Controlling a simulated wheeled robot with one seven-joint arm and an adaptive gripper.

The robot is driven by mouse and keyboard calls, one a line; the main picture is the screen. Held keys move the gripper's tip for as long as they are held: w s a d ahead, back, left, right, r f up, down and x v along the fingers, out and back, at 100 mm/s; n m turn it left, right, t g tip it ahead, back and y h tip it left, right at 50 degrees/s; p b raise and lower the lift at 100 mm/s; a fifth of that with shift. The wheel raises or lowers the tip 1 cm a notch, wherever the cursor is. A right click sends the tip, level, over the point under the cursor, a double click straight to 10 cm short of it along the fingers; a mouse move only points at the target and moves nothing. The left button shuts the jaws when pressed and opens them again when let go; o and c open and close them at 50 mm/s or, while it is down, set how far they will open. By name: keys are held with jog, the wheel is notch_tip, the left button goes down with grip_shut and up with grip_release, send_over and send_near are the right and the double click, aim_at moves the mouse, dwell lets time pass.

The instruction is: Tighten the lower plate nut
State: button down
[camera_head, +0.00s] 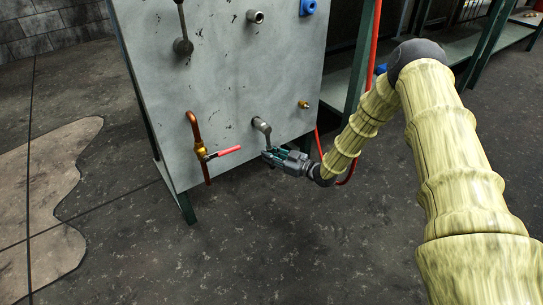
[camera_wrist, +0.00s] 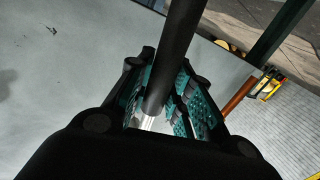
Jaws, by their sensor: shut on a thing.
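A grey plate (camera_head: 235,75) stands upright in the head view. Low on it is a dark grey fitting with a round head (camera_head: 260,123) and a handle hanging down from it; the nut itself cannot be made out there. My gripper (camera_head: 270,154) is at the lower end of this handle. In the wrist view the dark bar of the handle (camera_wrist: 178,50) runs between the green-padded fingers (camera_wrist: 160,105), which are shut on it. A similar dark lever (camera_head: 183,45) sits at the upper left of the plate, pointing up.
A copper pipe (camera_head: 194,128) with a red-handled valve (camera_head: 225,152) is left of my gripper. A brass fitting (camera_head: 303,104) is to the right. A grey nut-like stub (camera_head: 255,17) and a blue fitting (camera_head: 308,7) are higher up. A red hose (camera_head: 371,60) hangs beside the plate.

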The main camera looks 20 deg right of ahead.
jog(key=shift+w+a, duration=0.15)
jog(key=shift+w, duration=0.35)
jog(key=c, duration=2.1)
grip_release()
grip_shut()
jog(key=shift+a, duration=0.1)
jog(key=shift+s+a+m, duration=0.2)
jog(key=shift+a+m, duration=0.2)
jog(key=shift+m, duration=0.1)
jog(key=shift+a, duration=0.15)
